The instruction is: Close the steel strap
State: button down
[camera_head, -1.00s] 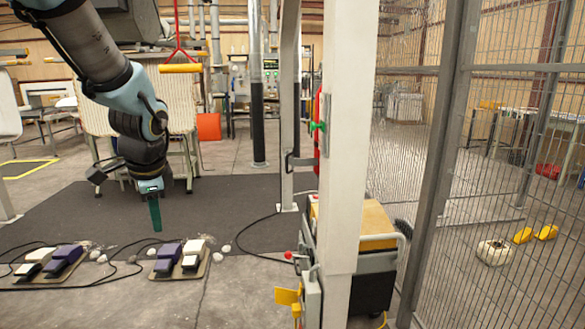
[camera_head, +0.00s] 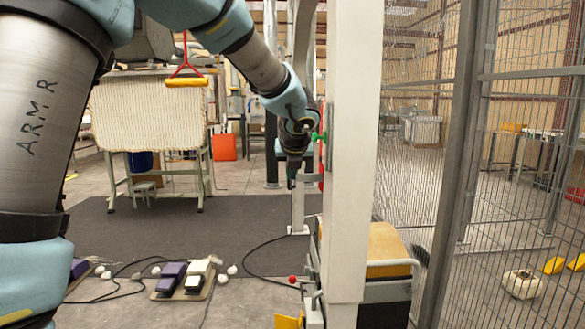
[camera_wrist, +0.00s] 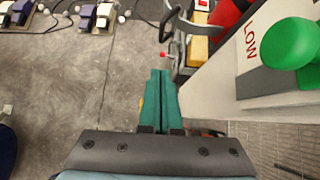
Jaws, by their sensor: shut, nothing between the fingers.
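My gripper (camera_head: 291,182) is at the end of my arm, beside the white post in the head view. In the wrist view its green fingers (camera_wrist: 160,76) are together and empty, pointing forward over the floor. A dark curved metal loop (camera_wrist: 176,24) stands out past the fingertips in the wrist view. It may be the steel strap, but I cannot tell for sure. A red cylinder (camera_wrist: 228,14) shows just right of it, partly hidden by the post. In the head view my arm hides most of this area.
The white post (camera_head: 347,180) carries a green knob (camera_head: 318,137), large in the wrist view (camera_wrist: 292,44) close to the right of my fingers. A cart with a yellow-brown top (camera_head: 388,243) stands behind the post. Foot pedals (camera_head: 182,277) lie on the floor. A wire fence is on the right.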

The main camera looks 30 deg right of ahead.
aim_at(288, 182)
jog(key=shift+w+d+f+p, duration=0.15)
jog(key=shift+w+d+f, duration=0.35)
jog(key=shift+w, duration=0.6)
jog(key=shift+w+d+f+p, duration=0.2)
jog(key=shift+w+d+f, duration=0.3)
jog(key=shift+w, duration=0.55)
jog(key=shift+w+d+f+p, duration=0.15)
jog(key=shift+w+d+f, duration=0.35)
jog(key=shift+w, duration=0.6)
jog(key=shift+w+a+p, duration=0.1)
jog(key=shift+a+p, duration=0.05)
jog(key=shift+p, duration=0.15)
